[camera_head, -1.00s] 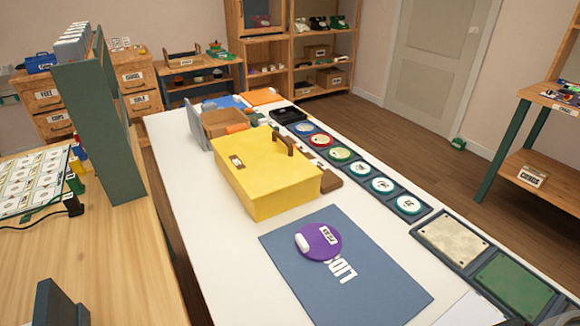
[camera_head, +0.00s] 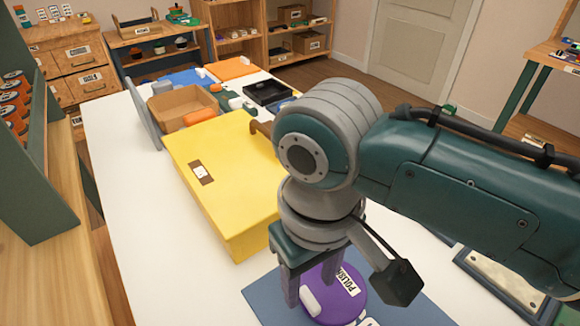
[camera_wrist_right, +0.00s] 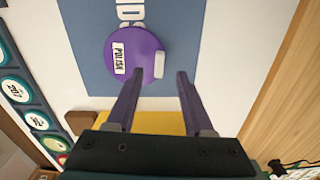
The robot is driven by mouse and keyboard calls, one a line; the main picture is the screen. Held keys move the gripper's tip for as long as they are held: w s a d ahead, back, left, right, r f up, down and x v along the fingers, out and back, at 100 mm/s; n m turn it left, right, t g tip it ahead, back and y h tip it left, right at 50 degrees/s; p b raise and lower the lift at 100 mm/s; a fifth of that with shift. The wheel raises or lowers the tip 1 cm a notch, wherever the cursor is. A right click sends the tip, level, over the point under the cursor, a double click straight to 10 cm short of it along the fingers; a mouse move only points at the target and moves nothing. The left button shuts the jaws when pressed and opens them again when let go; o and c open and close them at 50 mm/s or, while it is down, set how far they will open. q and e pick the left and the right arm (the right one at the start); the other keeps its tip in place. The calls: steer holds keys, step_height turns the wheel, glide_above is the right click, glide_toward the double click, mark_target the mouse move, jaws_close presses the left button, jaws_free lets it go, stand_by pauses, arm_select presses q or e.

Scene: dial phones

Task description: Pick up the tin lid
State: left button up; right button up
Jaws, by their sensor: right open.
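The tin lid (camera_head: 346,303) is a purple disc with a white "POLISH" label and a white handle (camera_head: 310,302). It lies flat on the blue mat (camera_head: 266,302) on the white table. My right gripper (camera_head: 313,284) is open above it, fingers pointing down. The arm and fingers hide part of the lid in the head view. My left gripper is not in view.
A yellow box (camera_head: 222,180) stands close behind the gripper. A cardboard tray (camera_head: 180,104) and a black tray (camera_head: 268,91) are farther back. A board with a cream panel (camera_head: 500,283) lies right of the mat. The table left of the yellow box is bare.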

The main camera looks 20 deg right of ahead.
mark_target(310, 298)
step_height(310, 298, down, 4)
steer(key=shift+b, duration=0.5)
steer(key=shift+d, duration=0.1)
jaws_close()
